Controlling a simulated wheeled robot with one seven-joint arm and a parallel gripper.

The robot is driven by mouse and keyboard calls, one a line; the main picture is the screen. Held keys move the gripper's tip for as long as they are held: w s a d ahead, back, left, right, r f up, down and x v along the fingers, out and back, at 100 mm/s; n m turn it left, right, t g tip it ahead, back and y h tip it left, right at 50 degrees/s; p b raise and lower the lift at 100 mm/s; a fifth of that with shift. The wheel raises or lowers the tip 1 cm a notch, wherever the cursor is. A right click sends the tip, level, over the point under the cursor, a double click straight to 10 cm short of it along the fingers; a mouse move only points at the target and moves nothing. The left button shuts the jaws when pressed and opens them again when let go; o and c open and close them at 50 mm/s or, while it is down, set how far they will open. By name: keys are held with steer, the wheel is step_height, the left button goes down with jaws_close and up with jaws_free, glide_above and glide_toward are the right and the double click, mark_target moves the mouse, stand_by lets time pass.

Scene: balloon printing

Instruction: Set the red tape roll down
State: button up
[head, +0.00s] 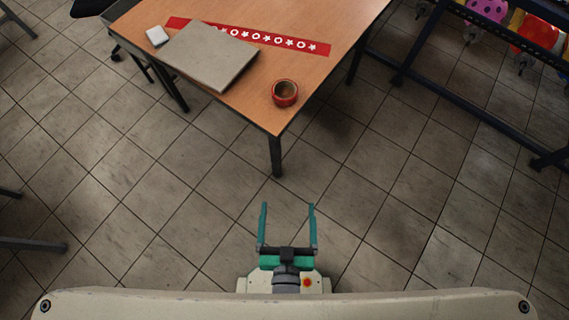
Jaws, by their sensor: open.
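The red tape roll (285,93) lies flat on the wooden table (335,22), close to the table's near corner. My gripper (288,206) is open, with two green fingers spread apart and nothing between them. It is over the tiled floor, short of the table and apart from the tape roll.
A grey flat slab (210,56) lies on the table, partly over a red strip with white shapes (300,44). A small white block (156,36) sits at the left. A dark rack with coloured balloon-like items (535,35) stands at the upper right. Floor around my gripper is clear.

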steer(key=s+r, duration=0.2)
steer(key=s, duration=0.1)
steer(key=s+r, duration=0.1)
steer(key=shift+s+a+r, duration=0.3)
steer(key=shift+a+r, duration=0.05)
steer(key=shift+a, duration=0.05)
